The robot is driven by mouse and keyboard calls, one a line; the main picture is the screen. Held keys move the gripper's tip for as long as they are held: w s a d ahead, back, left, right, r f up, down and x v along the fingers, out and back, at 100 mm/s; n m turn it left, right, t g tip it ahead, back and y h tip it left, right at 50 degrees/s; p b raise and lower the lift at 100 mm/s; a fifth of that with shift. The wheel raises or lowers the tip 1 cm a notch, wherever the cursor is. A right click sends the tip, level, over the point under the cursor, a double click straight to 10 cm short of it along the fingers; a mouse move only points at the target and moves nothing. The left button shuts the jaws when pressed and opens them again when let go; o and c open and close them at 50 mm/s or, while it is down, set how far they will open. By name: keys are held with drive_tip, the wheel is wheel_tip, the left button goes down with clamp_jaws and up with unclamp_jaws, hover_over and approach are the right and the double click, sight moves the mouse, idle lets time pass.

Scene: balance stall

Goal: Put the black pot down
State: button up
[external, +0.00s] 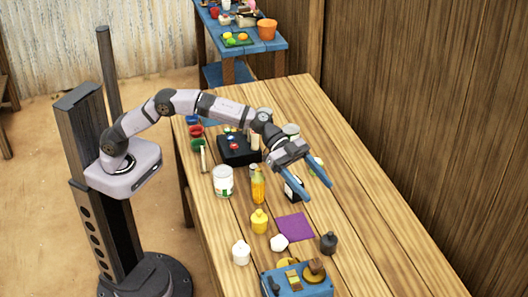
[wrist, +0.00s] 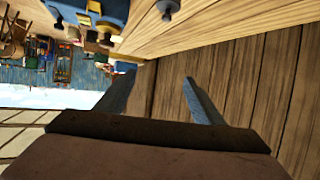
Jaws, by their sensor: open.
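The black pot (external: 328,243), small and dark with a narrow top, stands upright on the wooden table, just right of the purple mat (external: 295,227). A dark grey knobbed shape at the top edge of the wrist view (wrist: 168,8) looks like the same pot. My gripper (external: 318,192) is open with its two blue fingers apart. It is above the table, up the picture from the black pot and apart from it. In the wrist view nothing is between the fingers (wrist: 158,76).
A blue balance (external: 298,280) stands at the near table end. White and yellow pots (external: 259,221) stand left of the mat. A corn-like jar (external: 258,185), a white tin (external: 223,180) and a black-and-white item (external: 294,188) are near my gripper. The table's right side is clear beside the wooden wall.

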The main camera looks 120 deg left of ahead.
sight(324, 238)
drive_tip(key=w+d+r+n+t+y+b, duration=0.1)
drive_tip(key=w+d+r+n+t+y, duration=0.1)
drive_tip(key=d+r+n+y, duration=0.25)
drive_tip(key=f+y, duration=0.1)
drive_tip(key=f, duration=0.5)
drive_tip(key=s+f+n+y, duration=0.1)
drive_tip(key=f, duration=0.5)
drive_tip(key=s+f+n+y, duration=0.1)
drive_tip(key=f, duration=0.5)
drive_tip(key=shift+s+d+f+g, duration=0.1)
drive_tip(key=shift+s+d+g, duration=0.1)
drive_tip(key=shift+d+g, duration=0.2)
drive_tip(key=shift+x, duration=1.05)
drive_tip(key=shift+w+a, duration=0.1)
drive_tip(key=shift+w, duration=0.05)
drive_tip(key=shift+p+x, duration=1.1)
drive_tip(key=shift+x, duration=1.35)
drive_tip(key=shift+a, duration=0.15)
